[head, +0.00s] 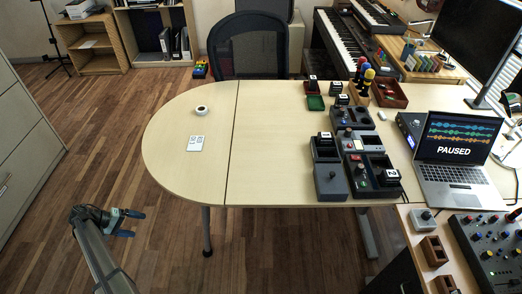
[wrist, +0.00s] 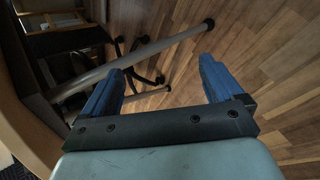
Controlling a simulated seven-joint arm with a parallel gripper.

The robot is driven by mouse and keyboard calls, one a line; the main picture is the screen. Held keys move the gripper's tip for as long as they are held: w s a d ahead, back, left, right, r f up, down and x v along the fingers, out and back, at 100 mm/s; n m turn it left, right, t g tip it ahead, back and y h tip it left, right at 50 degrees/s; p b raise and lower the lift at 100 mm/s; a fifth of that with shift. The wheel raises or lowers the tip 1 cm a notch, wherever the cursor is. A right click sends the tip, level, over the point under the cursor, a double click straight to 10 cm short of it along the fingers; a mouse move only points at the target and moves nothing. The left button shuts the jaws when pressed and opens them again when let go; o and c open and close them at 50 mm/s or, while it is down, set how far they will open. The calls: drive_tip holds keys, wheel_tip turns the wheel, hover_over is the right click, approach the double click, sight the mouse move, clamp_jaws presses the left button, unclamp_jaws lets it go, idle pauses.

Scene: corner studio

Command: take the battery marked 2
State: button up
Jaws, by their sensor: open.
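Several black blocks with white labels, which look like batteries, stand on the right part of the table in the head view. One (head: 313,83) is at the back by a green tray, another (head: 342,100) is just right of it. Others are in the grey and black units: a middle one (head: 348,132), a left one (head: 325,138) and a front right one (head: 391,176). Their marks are too small to read, so I cannot tell which is 2. My gripper (head: 134,223) is open and empty over the floor, left of the table; its blue fingers show in the wrist view (wrist: 160,72).
The pale table (head: 265,150) is mostly clear on its left half, with a white roll (head: 202,110) and a card (head: 196,143). A laptop (head: 455,160) reading PAUSED stands at the right. A black chair (head: 248,45) is behind the table.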

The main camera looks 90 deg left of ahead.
drive_tip(key=w+a+r+n+g+y, duration=0.1)
drive_tip(key=w+a+r+g, duration=0.3)
drive_tip(key=r, duration=0.6)
drive_tip(key=w+a+r+g+y, duration=0.25)
drive_tip(key=a+r, duration=0.35)
drive_tip(key=r, duration=0.5)
drive_tip(key=w+a+r+n+g+y, duration=0.1)
drive_tip(key=w+a+r+g, duration=0.3)
drive_tip(key=r, duration=0.6)
drive_tip(key=w+a+r+n+g+y, duration=0.1)
drive_tip(key=w+a+r+y, duration=0.2)
drive_tip(key=w+r, duration=0.8)
drive_tip(key=w+a+r+n+g+y, duration=0.1)
drive_tip(key=w+a+r+y, duration=0.15)
drive_tip(key=w+r, duration=0.85)
drive_tip(key=w+a+f+m+t+h, duration=0.1)
drive_tip(key=w+f+m+t+h, duration=0.15)
drive_tip(key=w, duration=1.45)
drive_tip(key=w+f+m+t+h, duration=0.2)
drive_tip(key=w+f+m+h, duration=0.15)
drive_tip(key=w, duration=1.35)
drive_tip(key=m+h, duration=0.5)
drive_tip(key=h, duration=0.2)
approach(392, 173)
drive_tip(key=f, duration=1)
drive_tip(key=shift+w+f, duration=0.25)
